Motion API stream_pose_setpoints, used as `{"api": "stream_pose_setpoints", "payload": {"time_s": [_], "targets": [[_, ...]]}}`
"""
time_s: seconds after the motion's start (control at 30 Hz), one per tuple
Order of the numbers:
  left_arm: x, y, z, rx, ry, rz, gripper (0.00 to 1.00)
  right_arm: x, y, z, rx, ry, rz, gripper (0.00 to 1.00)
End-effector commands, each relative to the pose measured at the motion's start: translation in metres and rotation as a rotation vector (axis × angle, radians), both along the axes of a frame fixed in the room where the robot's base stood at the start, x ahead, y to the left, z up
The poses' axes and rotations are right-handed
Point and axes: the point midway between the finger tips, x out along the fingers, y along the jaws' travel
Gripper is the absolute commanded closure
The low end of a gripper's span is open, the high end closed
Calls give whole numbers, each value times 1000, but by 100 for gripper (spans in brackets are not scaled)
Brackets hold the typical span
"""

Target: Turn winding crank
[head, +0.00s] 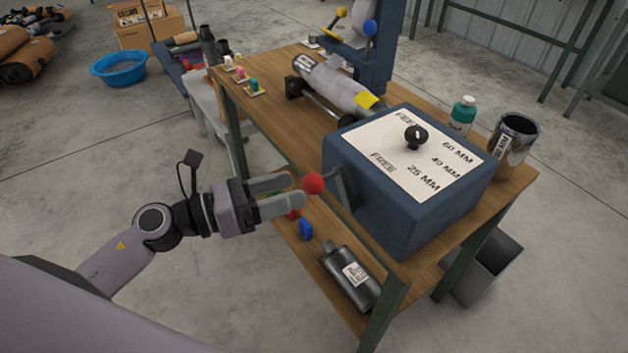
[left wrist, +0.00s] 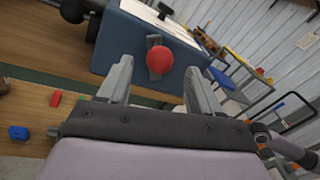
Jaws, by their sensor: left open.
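The winding crank is a grey arm (head: 343,189) on the left side of a dark blue box (head: 394,205), with a red ball knob (head: 314,183) at its end. My left gripper (head: 289,194) is open, with its fingertips just short of the red knob. In the left wrist view the red knob (left wrist: 160,60) appears ahead of and between the two open fingers (left wrist: 158,85), with the grey crank arm behind it. I see no contact between fingers and knob. The box's top panel carries a black dial knob (head: 416,137) and printed markings. My right gripper is not in view.
The box stands on a wooden table (head: 277,117). A muffler (head: 335,85) lies behind it, and a teal bottle (head: 462,115) and metal can (head: 513,139) stand right. The lower shelf holds a dark muffler (head: 351,276) and a blue block (head: 306,229).

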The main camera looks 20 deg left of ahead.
Motion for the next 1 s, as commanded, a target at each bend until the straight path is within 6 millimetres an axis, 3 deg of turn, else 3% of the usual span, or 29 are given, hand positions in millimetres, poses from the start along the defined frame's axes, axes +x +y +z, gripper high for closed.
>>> {"api": "stream_pose_setpoints", "payload": {"time_s": [0.4, 0.77, 0.8, 1.0], "targets": [[33, -39, 2, -5, 2, 1, 36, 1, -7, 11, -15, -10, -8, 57], [37, -44, 0, -4, 3, 0, 36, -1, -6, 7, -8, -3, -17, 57], [37, -44, 0, -4, 3, 0, 39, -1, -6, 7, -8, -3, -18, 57], [37, -44, 1, -4, 3, -1, 100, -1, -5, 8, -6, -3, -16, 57]]}}
